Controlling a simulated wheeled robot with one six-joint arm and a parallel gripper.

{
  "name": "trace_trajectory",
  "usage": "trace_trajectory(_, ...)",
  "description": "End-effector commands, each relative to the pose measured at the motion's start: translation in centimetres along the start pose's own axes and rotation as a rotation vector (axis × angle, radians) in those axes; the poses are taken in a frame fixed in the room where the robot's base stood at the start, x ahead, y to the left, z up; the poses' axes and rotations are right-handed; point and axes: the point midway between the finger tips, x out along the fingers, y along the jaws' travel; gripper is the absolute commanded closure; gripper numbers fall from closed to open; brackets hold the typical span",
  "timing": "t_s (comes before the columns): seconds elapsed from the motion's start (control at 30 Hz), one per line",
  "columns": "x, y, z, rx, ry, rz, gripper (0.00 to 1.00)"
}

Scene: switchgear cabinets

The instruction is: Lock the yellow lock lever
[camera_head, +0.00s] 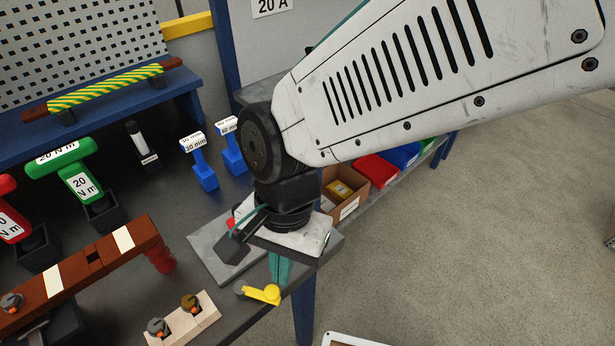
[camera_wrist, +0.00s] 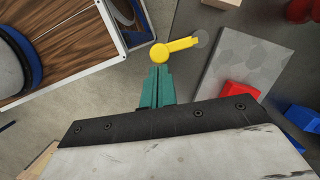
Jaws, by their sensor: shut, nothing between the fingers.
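The yellow lock lever (camera_head: 262,293) sits at the front edge of the dark workbench in the head view. In the wrist view the lever (camera_wrist: 180,47) has a round hub and an arm pointing right, its end beside a small grey disc (camera_wrist: 200,38). My gripper (camera_head: 279,279) points down just behind the lever's hub in the head view. In the wrist view its teal fingers (camera_wrist: 158,70) are shut together and empty, tips right by the hub. I cannot tell whether they touch it.
A grey plate (camera_head: 208,250) lies behind the lever, with a red block (camera_wrist: 238,94) near it. A wooden block with knobs (camera_head: 184,322) stands to the left. A brown bar (camera_head: 80,272) and green torque tool (camera_head: 65,165) are farther left. Open floor lies right.

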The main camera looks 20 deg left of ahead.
Motion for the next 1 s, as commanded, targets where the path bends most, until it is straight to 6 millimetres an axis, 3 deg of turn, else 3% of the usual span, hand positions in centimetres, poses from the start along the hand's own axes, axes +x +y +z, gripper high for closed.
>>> trace_trajectory(0.43,-0.9,0.0,0.0,0.0,0.001,-0.004,1.0)
trace_trajectory(0.8,-7.6,0.4,0.2,0.007,0.002,-0.006,1.0)
trace_trajectory(1.0,-9.7,0.5,0.3,0.009,0.0,-0.003,1.0)
